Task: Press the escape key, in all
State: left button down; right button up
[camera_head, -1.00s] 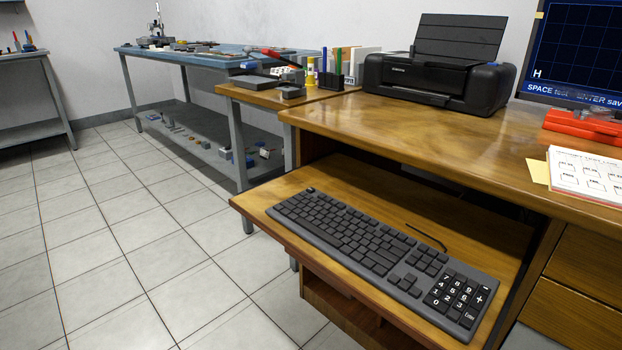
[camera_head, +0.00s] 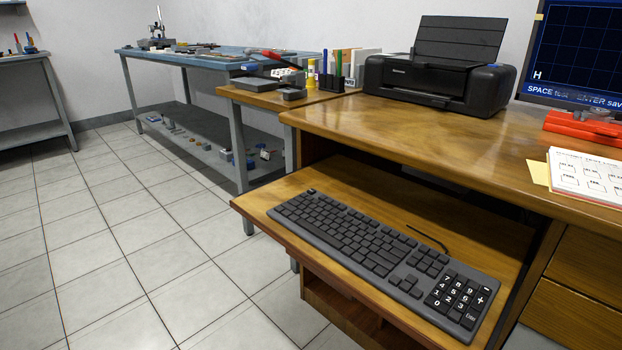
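A dark grey keyboard (camera_head: 380,255) lies on the pulled-out wooden keyboard tray (camera_head: 262,205) under the desk. The escape key (camera_head: 311,190) seems to be the single key at the keyboard's far-left top corner; its label is too small to read. The number pad (camera_head: 456,298) at the right end has large white characters. A monitor (camera_head: 580,50) at the right edge shows a dark blue grid, the letter H and a line with "SPACE" and "ENTER". Neither of my grippers shows in the head view.
A black printer (camera_head: 435,82) stands on the wooden desk (camera_head: 400,125). A red device (camera_head: 582,124) and a printed pad (camera_head: 585,172) lie at the desk's right. A blue-topped workbench (camera_head: 180,55) stands behind. The tiled floor at left is clear.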

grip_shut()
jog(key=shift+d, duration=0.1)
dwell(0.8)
